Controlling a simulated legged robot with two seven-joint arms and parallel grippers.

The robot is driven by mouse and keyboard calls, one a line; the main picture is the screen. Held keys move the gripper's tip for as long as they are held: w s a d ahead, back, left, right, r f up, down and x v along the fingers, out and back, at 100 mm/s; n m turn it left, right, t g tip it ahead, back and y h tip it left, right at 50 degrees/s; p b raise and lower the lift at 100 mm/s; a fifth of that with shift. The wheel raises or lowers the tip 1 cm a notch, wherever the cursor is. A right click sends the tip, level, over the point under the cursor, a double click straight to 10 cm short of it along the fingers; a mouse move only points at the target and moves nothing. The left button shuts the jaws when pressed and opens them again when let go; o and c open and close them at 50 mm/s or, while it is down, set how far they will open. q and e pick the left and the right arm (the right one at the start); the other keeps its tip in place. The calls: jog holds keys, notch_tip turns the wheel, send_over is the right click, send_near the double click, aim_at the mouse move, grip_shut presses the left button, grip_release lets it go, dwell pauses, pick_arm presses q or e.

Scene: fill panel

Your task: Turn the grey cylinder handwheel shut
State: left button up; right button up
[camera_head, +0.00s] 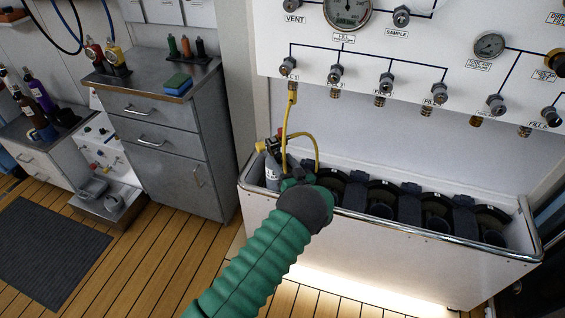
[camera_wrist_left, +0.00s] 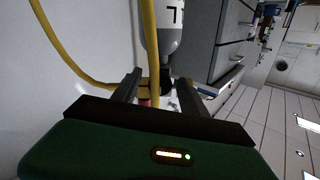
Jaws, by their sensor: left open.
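The grey cylinder (camera_head: 272,174) stands at the left end of the white trough, partly hidden by my left gripper (camera_head: 293,180). In the left wrist view the cylinder (camera_wrist_left: 163,32) has a dark mark on a white band. A yellow hose (camera_head: 289,115) runs from the panel to its valve. My left gripper (camera_wrist_left: 158,82) is open, its two dark fingers on either side of the brass valve (camera_wrist_left: 151,86). A small reddish part (camera_wrist_left: 145,102) shows between the fingers; I cannot tell whether it is the handwheel. Contact is not clear. My right gripper is not in view.
The white trough (camera_head: 420,242) has a metal rim and holds dark cradles (camera_head: 385,195). The fill panel (camera_head: 420,60) with gauges and valves hangs above it. A grey cabinet (camera_head: 165,130) stands at the left. The wooden floor (camera_head: 140,270) is clear in front.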

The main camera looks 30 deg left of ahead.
pick_arm(q)
jog(key=p+v, duration=0.2)
jog(key=v, duration=1.5)
jog(key=shift+a+f, duration=0.1)
jog(key=w+d+r+m+t+h, duration=0.2)
jog(key=w+d+r+m+h, duration=0.35)
jog(key=h, duration=0.65)
jog(key=s+m+g+h, duration=0.35)
jog(key=s+g, duration=0.55)
jog(key=s, duration=2)
notch_tip(320, 180, up, 15)
jog(key=p, duration=1.6)
jog(key=shift+w, duration=0.4)
